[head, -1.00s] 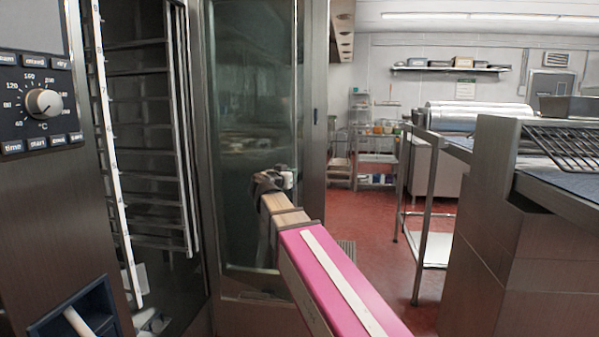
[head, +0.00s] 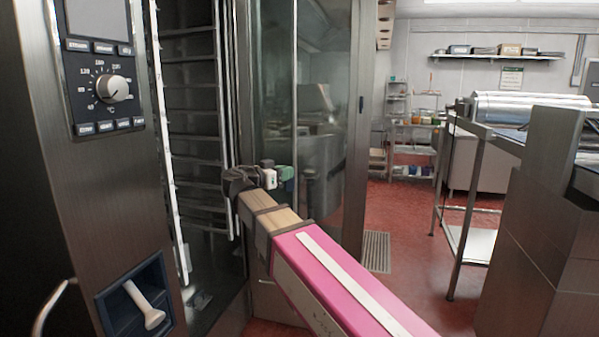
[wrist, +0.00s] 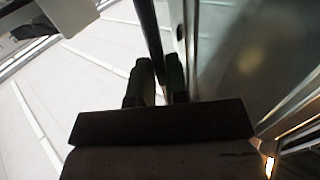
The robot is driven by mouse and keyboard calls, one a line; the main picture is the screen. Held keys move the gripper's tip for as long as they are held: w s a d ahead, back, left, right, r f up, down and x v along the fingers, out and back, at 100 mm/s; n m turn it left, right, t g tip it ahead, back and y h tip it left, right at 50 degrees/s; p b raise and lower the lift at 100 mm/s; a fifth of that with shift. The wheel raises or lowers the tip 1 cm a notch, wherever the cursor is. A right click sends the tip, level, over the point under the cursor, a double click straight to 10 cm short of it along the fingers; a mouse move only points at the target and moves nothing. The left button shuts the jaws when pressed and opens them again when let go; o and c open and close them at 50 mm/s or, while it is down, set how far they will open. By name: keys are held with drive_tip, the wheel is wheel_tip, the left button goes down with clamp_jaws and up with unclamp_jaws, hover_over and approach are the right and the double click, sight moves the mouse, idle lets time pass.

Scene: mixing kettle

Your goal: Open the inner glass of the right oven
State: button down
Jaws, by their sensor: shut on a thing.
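The right oven's door stands open in the head view, a tall glazed panel with a metal frame (head: 357,120). Its inner glass (head: 272,90) shows as a narrow pane on the left, with its upright edge apart from the outer frame. My gripper (head: 278,176) is at the mid-height of this pane. In the wrist view my gripper (wrist: 160,75) is shut on a thin dark upright edge (wrist: 150,35) that runs between the fingers. It looks like the edge of the inner glass; the contact itself is hidden in the head view.
The open oven chamber with rack rails (head: 195,110) is left of the door. A control panel with a knob (head: 113,88) and a white handle in a blue recess (head: 142,305) are further left. A metal counter (head: 535,220) stands at the right. Red floor (head: 405,230) is clear between.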

drive_tip(key=shift+s+a, duration=0.15)
drive_tip(key=shift+a, duration=0.5)
drive_tip(key=shift+s+a, duration=0.15)
drive_tip(key=shift+a, duration=0.5)
drive_tip(key=c, duration=1.2)
unclamp_jaws()
drive_tip(key=shift+w, duration=0.1)
drive_tip(key=v, duration=1.1)
drive_tip(key=shift+d, duration=0.1)
